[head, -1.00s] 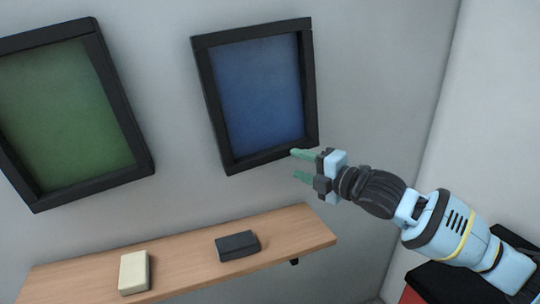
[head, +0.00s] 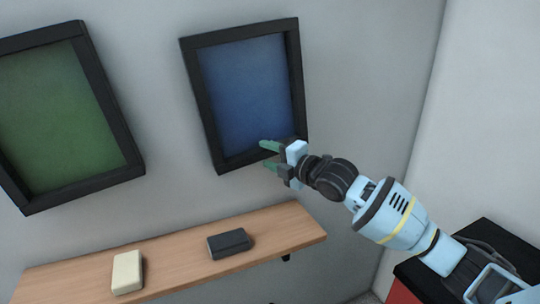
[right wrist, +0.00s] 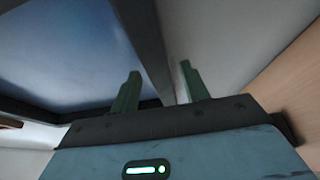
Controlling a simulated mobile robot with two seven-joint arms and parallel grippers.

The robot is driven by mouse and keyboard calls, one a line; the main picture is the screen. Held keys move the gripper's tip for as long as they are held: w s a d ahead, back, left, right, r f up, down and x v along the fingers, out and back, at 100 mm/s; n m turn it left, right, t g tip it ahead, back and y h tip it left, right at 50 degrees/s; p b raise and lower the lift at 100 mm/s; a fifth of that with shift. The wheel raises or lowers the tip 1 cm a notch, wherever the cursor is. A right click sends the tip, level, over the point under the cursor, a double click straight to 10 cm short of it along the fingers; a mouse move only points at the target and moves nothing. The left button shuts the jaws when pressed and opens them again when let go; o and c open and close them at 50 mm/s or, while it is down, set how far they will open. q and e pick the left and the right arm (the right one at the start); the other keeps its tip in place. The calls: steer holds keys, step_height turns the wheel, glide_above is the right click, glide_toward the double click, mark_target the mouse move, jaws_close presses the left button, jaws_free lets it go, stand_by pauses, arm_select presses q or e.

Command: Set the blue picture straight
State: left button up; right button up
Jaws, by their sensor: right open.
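The blue picture (head: 245,90) in a thick black frame hangs on the grey wall. It looks tilted in the head view, but the whole view is slanted, so I cannot tell its true lean. My right gripper (head: 265,154) is open, with green fingers, in front of the frame's lower right corner and hides part of it. In the right wrist view, the black frame's side bar (right wrist: 146,35) runs between the fingers of the gripper (right wrist: 160,72), one over the blue face and one over the wall. I cannot tell whether either touches. My left gripper is out of view.
A green picture (head: 55,120) in a black frame hangs to the left. Below is a wooden shelf (head: 180,262) with a cream block (head: 127,272) and a dark grey block (head: 229,243). A black-topped red unit (head: 485,240) stands at right, near the wall corner.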

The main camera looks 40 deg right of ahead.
steer(key=shift+w, duration=0.15)
jaws_close()
steer(key=shift+a, duration=0.1)
